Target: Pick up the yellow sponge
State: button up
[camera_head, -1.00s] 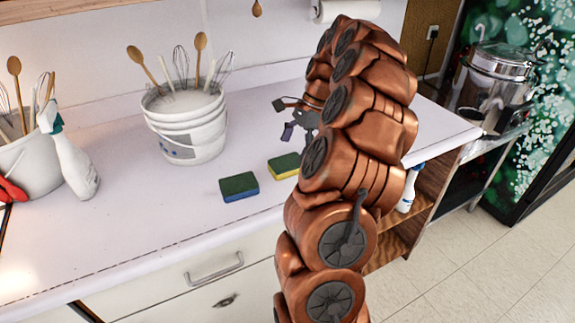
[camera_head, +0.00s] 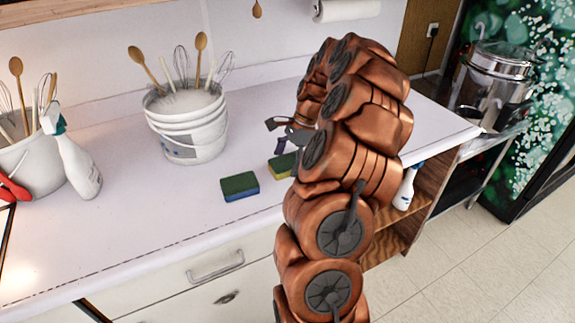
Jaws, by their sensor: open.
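The yellow sponge (camera_head: 282,168) lies on the white counter, with a dark green top and a yellow side. Its right end is hidden behind my arm. My gripper (camera_head: 273,135) is open and empty above and behind the yellow sponge, apart from it as far as I can see. Part of the gripper is hidden by my arm. A second sponge (camera_head: 239,186), green on top with a blue side, lies to the left of the yellow one.
A white bucket (camera_head: 187,135) with whisks and wooden spoons stands behind the sponges. A spray bottle (camera_head: 74,160) and another bucket (camera_head: 33,170) stand at the left. The counter (camera_head: 130,225) in front of the blue sponge is clear to its front edge.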

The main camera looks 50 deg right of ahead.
jog(key=shift+f, duration=0.25)
dwell(0.4)
jog(key=c, duration=0.8)
